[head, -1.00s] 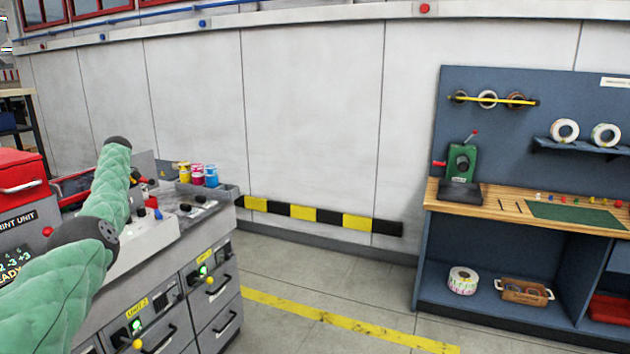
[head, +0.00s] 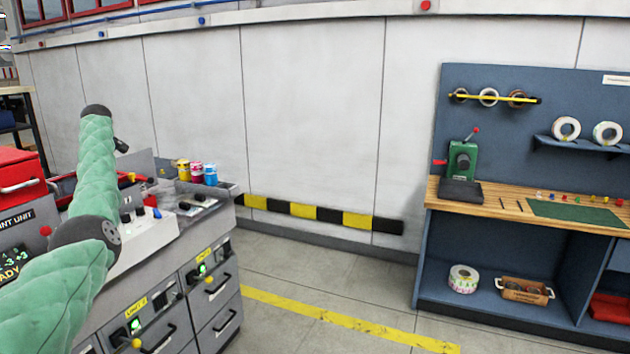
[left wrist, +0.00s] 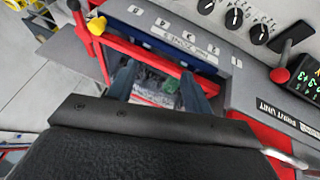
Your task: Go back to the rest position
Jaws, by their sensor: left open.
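My left arm, in a green padded sleeve, comes in from the left in the head view and rises in front of the grey machine (head: 190,262). Its gripper is mostly hidden behind the arm there. In the left wrist view my left gripper (left wrist: 160,88) is open, its two dark fingers apart with nothing seen between them. Beyond the fingers are a red frame (left wrist: 140,52) and a blue strip of the machine. My right gripper is in neither view.
The print unit (head: 20,205) with red top and dials stands at the left. Coloured bottles (head: 197,173) stand on the machine's tray. A workbench (head: 500,206) with a green press (head: 462,162) is at the right. The floor (head: 300,285) between is clear.

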